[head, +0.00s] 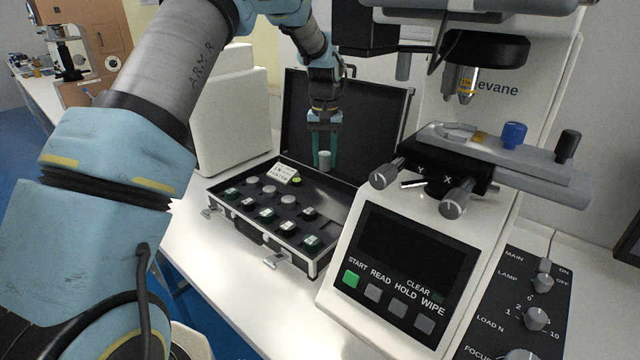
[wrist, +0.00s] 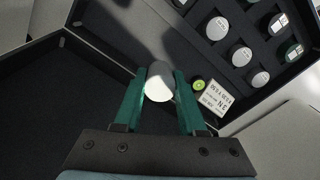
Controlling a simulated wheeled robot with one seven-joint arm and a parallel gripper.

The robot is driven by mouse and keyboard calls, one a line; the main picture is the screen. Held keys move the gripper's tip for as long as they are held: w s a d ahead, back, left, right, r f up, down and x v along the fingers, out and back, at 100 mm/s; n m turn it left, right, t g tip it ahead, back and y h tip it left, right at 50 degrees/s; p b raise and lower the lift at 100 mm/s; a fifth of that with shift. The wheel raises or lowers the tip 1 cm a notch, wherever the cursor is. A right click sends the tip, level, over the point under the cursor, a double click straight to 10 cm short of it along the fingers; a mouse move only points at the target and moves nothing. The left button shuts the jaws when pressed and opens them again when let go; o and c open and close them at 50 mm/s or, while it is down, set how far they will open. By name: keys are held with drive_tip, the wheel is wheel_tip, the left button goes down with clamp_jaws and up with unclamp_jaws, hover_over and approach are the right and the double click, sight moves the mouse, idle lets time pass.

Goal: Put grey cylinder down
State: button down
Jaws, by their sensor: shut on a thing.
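My gripper (head: 324,158) has green fingers and is shut on a small grey cylinder (head: 324,161). In the wrist view my gripper (wrist: 160,88) has the pale round top of the grey cylinder (wrist: 159,82) between its fingertips. The cylinder is upright at the back of an open black case (head: 262,235) with metal edges. I cannot tell whether the cylinder touches the case's tray or hangs above it. A white card (head: 286,174) and a small yellow-green disc (head: 297,180) lie near the cylinder.
A white hardness tester (head: 400,270) with a stage, knobs and dark screen stands close on the right of the case. The raised case lid (head: 345,120) is behind my gripper. A control panel (head: 520,300) lies far right. The white table (head: 190,240) is bare left of the case.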

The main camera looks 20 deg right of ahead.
sight(324, 154)
wheel_tip(324, 154, down, 9)
drive_tip(key=shift+r+p, duration=0.15)
drive_tip(key=shift+p, duration=1)
drive_tip(key=shift+c, duration=2.4)
unclamp_jaws()
wheel_tip(324, 154, up, 11)
drive_tip(key=b, duration=0.3)
drive_tip(key=shift+b, duration=0.3)
drive_tip(key=shift+a+r, duration=0.1)
drive_tip(key=shift+r, duration=0.45)
